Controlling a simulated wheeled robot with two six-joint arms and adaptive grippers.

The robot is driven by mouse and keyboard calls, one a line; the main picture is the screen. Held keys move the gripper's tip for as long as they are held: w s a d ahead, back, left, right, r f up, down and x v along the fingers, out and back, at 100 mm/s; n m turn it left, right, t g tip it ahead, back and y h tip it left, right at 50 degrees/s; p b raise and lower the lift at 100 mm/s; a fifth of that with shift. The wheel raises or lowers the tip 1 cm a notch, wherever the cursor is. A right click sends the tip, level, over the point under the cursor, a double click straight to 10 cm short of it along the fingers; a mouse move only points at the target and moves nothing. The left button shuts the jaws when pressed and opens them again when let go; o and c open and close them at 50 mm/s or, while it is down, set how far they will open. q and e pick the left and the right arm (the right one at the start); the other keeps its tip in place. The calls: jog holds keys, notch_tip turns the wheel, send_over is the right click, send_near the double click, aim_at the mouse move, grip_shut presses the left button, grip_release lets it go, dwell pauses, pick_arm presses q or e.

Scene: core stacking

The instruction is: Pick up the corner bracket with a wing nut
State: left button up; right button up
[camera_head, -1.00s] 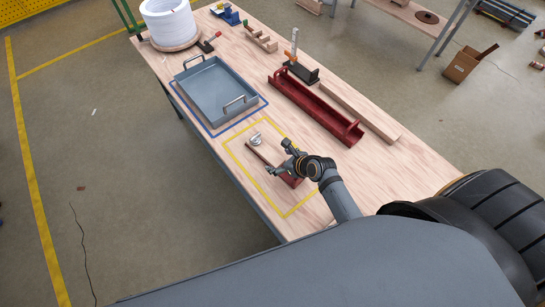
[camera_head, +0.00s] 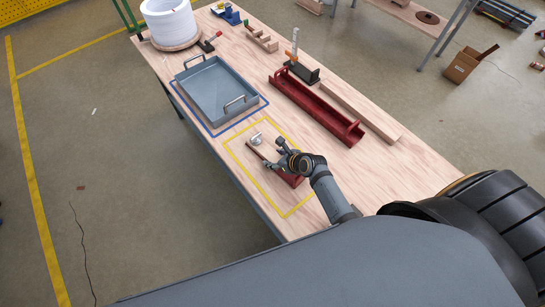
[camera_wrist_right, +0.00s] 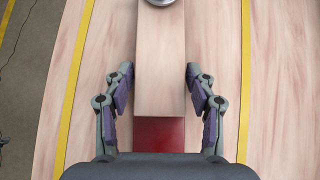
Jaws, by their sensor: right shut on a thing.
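A long piece with a pale wood-coloured top and red parts lies inside the yellow outline; its dark red edge (camera_head: 262,155) shows in the head view, and its pale face (camera_wrist_right: 160,80) fills the middle of the right wrist view. A small silver fitting (camera_head: 256,140) is at its far end, cut off at the top of the wrist view (camera_wrist_right: 161,2). I cannot tell which part is the wing nut. My right gripper (camera_head: 277,155) is shut on this piece, a finger on each side (camera_wrist_right: 158,68). My left gripper is not in view.
A grey tray (camera_head: 187,97) stands in a blue outline to the upper left. A long red trough (camera_head: 300,98) and a wooden strip (camera_head: 361,112) lie to the right. A white spool (camera_head: 169,20) and small tools stand farther back. The table's front edge is close by.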

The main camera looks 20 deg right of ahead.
jog(key=shift+c, duration=0.5)
jog(key=shift+r, duration=0.5)
jog(key=shift+c, duration=0.2)
jog(key=v, duration=0.5)
jog(key=p+v, duration=0.1)
jog(key=v, duration=0.5)
jog(key=s+a+p+v, duration=0.1)
jog(key=v, duration=0.5)
jog(key=shift+f, duration=0.2)
jog(key=shift+s+d+f+b, duration=0.25)
jog(key=shift+s+f+b, duration=0.35)
jog(key=shift+f+b, duration=0.15)
